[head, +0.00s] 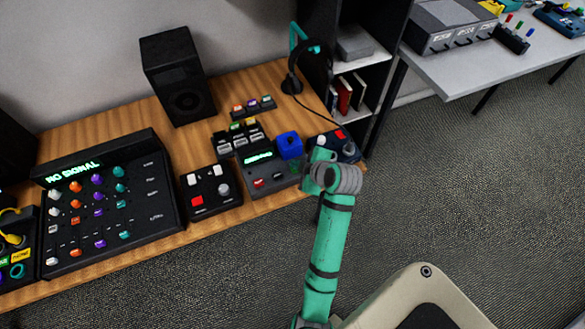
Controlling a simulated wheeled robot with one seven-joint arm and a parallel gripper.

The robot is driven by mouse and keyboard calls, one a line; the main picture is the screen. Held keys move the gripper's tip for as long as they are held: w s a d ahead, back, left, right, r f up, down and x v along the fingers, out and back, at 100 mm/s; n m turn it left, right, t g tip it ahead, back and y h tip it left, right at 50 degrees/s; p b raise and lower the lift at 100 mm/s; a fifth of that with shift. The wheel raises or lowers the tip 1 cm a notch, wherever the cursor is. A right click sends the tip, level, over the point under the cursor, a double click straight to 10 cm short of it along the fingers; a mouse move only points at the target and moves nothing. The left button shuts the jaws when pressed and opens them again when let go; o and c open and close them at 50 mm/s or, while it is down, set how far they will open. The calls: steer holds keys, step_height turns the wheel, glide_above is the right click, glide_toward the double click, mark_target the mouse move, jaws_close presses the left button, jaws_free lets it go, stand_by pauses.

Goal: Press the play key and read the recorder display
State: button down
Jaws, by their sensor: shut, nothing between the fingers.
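The recorder appears to be the grey box (272,176) near the table's front edge, with a small lit green display (258,158) whose text is too small to read. A red key (259,183) and a few dark keys are on its front; I cannot tell which one is play. A blue block-like part (290,145) sits at its back right corner. My gripper (305,172) is shut and empty at the recorder's right side, partly hidden by my wrist. I cannot tell whether it touches anything.
A mixer (110,205) showing "NO SIGNAL" and a small black control box (210,192) stand to the left. A speaker (178,77), small connector blocks (238,138) and a headset stand (292,82) are behind.

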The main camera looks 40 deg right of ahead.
steer(key=shift+s+d+f, duration=0.1)
steer(key=shift+s+d, duration=0.15)
steer(key=shift+d, duration=0.05)
steer(key=shift+w+a+f, duration=0.25)
steer(key=shift+a, duration=0.05)
steer(key=shift+d+r, duration=0.1)
steer(key=shift+r, duration=0.3)
steer(key=shift+s+d+r, duration=0.3)
steer(key=shift+s+r, duration=0.15)
steer(key=shift+a, duration=0.1)
